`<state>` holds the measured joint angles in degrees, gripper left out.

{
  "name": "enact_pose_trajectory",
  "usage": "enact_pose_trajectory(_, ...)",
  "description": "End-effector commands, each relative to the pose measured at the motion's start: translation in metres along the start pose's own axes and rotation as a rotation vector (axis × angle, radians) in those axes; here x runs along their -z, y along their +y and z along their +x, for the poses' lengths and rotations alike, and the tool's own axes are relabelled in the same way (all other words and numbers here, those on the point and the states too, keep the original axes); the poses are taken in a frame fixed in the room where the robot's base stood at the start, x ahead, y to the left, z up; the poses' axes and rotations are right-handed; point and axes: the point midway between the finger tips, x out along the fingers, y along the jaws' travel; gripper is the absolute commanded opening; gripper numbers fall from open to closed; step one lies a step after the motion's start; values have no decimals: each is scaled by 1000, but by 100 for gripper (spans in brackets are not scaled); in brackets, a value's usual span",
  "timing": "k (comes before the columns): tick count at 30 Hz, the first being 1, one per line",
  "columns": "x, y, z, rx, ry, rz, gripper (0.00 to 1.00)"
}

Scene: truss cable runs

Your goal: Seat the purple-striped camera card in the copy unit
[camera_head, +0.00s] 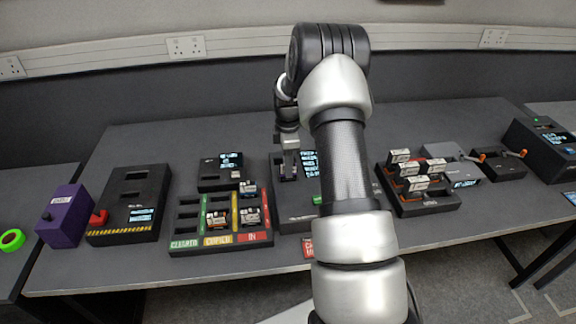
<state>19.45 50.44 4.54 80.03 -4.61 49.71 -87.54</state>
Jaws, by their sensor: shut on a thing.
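My gripper (289,164) points down over a dark unit (292,211) at the middle of the table, taken to be the copy unit. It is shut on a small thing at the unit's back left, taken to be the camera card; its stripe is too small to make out. I cannot tell whether the card is in a slot or above it. My arm hides the unit's right part. A lit screen (311,164) shows beside the gripper.
Left of the unit is a tray (221,251) with columns marked CLEARED, COPIED and IN, holding a few cards. A small screen box (220,174) stands behind it. A rack (430,207) of white-topped blocks stands right of my arm. A purple box (64,215) is far left.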

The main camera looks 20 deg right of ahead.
Motion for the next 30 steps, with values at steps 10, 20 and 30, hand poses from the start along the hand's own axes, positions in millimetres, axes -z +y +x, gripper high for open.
enact_pose_trajectory(10,0,0,3,0,0,0,0)
enact_pose_trajectory(20,0,0,3,0,0,0,34)
enact_pose_trajectory(30,0,0,4,0,0,0,46)
